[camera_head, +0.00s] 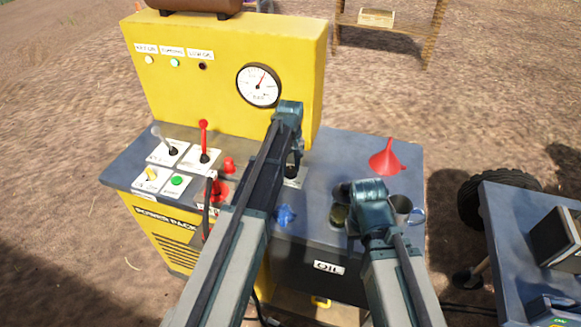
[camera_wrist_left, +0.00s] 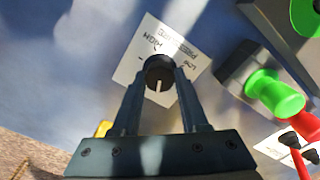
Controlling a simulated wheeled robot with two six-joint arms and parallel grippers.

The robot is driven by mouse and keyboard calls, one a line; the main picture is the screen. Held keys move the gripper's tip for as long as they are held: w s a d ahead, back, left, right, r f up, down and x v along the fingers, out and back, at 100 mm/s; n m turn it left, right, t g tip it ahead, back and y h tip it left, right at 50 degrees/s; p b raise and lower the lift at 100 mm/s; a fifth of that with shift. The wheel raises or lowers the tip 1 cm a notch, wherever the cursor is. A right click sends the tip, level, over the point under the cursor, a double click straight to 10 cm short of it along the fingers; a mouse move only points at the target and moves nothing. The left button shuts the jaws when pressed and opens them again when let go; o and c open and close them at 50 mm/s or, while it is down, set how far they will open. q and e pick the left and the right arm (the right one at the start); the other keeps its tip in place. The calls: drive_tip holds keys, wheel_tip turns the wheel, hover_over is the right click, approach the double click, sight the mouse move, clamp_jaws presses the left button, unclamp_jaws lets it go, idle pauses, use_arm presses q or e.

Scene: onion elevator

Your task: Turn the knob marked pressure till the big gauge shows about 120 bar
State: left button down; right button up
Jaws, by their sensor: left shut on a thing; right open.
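The pressure knob (camera_wrist_left: 160,72) is a small black knob with a pale pointer line. It sits on a white plate (camera_wrist_left: 134,62) lettered "PRESSURE", with "LOW" and "HIGH" marks, in the left wrist view. My left gripper (camera_wrist_left: 160,88) is shut on the knob, one finger on each side. In the head view my left arm mostly hides the knob. The big gauge (camera_head: 259,85) is round with a white face on the yellow panel. Its red needle points up and slightly right; its figures are too small to read. My right gripper (camera_head: 372,205) is open, above the grey top at the right.
A red funnel (camera_head: 388,158) and several cans stand near my right gripper. A red-handled lever (camera_head: 204,140), a grey lever (camera_head: 163,138) and a green button (camera_head: 177,181) are on the left of the deck. A blue valve handle (camera_head: 286,215) lies beside my left arm.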

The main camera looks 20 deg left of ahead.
sight(290, 168)
use_arm(q)
drive_tip(key=shift+n, duration=0.4)
drive_tip(key=shift+c, duration=2.1)
unclamp_jaws()
wheel_tip(290, 168, up, 14)
drive_tip(key=p, duration=1.4)
drive_tip(key=shift+f, duration=0.1)
